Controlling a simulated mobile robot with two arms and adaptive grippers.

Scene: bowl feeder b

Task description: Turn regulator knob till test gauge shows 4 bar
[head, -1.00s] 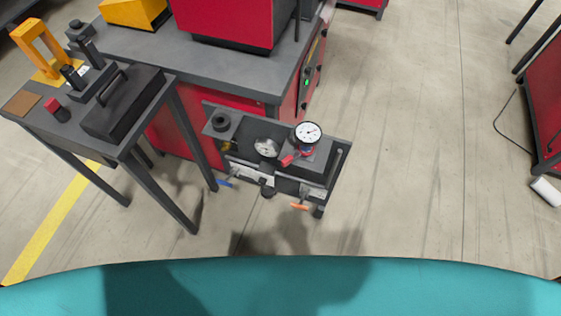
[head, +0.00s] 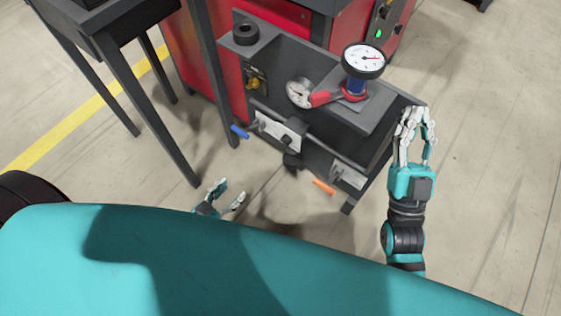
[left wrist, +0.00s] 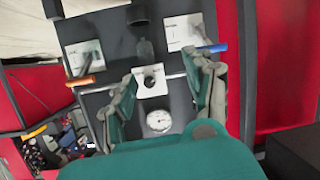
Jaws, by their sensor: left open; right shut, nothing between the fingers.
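The test gauge (head: 364,60) has a white dial with a black rim on a blue and red body. It stands on the stand's top; its reading is too small to tell. A black knob-like cylinder (head: 292,160) sits low at the middle of the stand's front, likely the regulator knob. In the left wrist view it seems to be the black cylinder (left wrist: 138,12) at the top edge. My left gripper (head: 226,190) is open and empty, left of and below it; its fingers (left wrist: 165,95) flank the pipe in the left wrist view. My right gripper (head: 413,125) is shut and empty, right of the stand.
A second small gauge (head: 299,93) sits beside a red lever (head: 322,98). A blue handle (head: 239,131) and an orange handle (head: 324,187) stick out in front. A dark table leg (head: 168,135) stands left. Floor right of the stand is clear.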

